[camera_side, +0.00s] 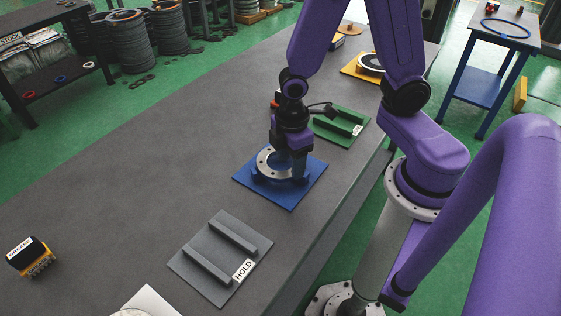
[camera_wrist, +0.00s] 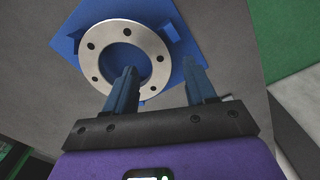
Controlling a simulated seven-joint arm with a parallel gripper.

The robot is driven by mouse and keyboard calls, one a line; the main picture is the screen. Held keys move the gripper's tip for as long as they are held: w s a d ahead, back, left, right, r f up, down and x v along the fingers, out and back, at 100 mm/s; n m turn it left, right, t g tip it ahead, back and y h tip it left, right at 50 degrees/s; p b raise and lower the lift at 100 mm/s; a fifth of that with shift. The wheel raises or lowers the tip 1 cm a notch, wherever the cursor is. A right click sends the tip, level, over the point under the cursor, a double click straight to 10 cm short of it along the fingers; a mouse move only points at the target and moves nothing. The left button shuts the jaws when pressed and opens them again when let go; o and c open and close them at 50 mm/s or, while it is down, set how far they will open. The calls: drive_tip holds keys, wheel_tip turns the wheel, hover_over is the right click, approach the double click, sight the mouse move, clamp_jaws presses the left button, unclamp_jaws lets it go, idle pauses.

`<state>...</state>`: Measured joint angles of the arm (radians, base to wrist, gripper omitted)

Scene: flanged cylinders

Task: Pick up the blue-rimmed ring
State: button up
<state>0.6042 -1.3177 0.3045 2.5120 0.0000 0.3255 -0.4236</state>
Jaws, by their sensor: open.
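A pale metal ring with bolt holes (camera_side: 263,163) lies on a blue plate (camera_side: 290,200) with raised blue blocks. In the wrist view the ring (camera_wrist: 90,62) lies flat, and the blue plate (camera_wrist: 72,20) shows around it and through its hole. I cannot make out a blue rim on the ring itself. My gripper (camera_side: 299,163) is low over the ring's right side. In the wrist view my gripper (camera_wrist: 160,70) is open and empty, its left finger overlapping the ring's hole and its right finger outside the ring. Fingertip height and contact are unclear.
A grey plate marked HOLD (camera_side: 222,262) with two bars is in front. A green plate (camera_side: 343,128) stands behind, and a yellow plate with a round part (camera_side: 370,62) farther back. A black-and-yellow box (camera_side: 32,257) is at left. The table's left-middle is clear.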

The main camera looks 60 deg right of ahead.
drive_tip(key=shift+f, duration=1.25)
clamp_jaws()
idle(0.6)
